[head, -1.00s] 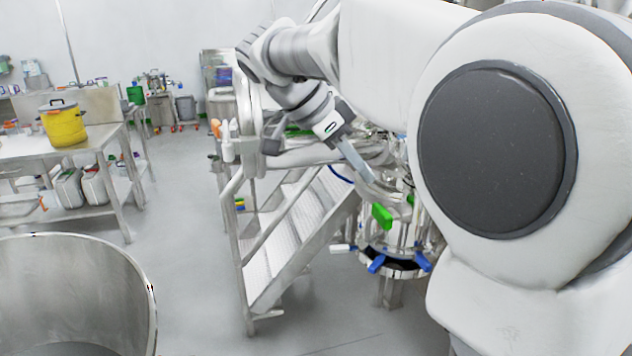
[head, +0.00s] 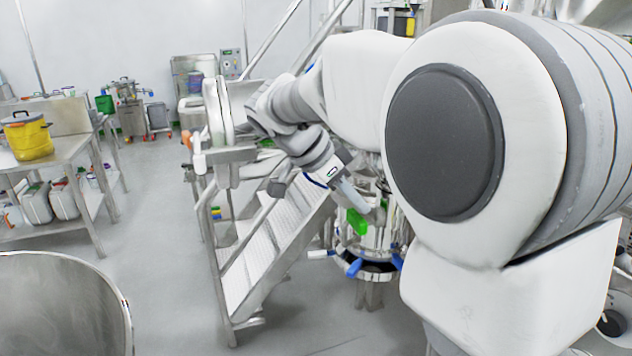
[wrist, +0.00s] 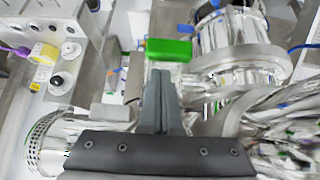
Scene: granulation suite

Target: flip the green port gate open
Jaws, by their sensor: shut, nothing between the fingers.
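The green port gate (head: 357,223) is a small bright green block on the steel vessel (head: 372,240), right of centre in the head view. In the wrist view the green gate (wrist: 169,49) lies just beyond my fingertips, at upper middle. My gripper (wrist: 161,75) is shut and empty, its two dark fingers together and pointing at the gate. I cannot tell whether the fingertips touch it. In the head view my gripper (head: 350,193) comes down at the gate from the upper left, its tips hard to make out.
Metal steps (head: 262,245) stand left of the vessel. Blue clamp handles (head: 354,268) stick out below the gate. A large steel drum (head: 65,305) is at the lower left, and a table (head: 75,150) with a yellow bucket (head: 27,135) stands behind it. Floor between is clear.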

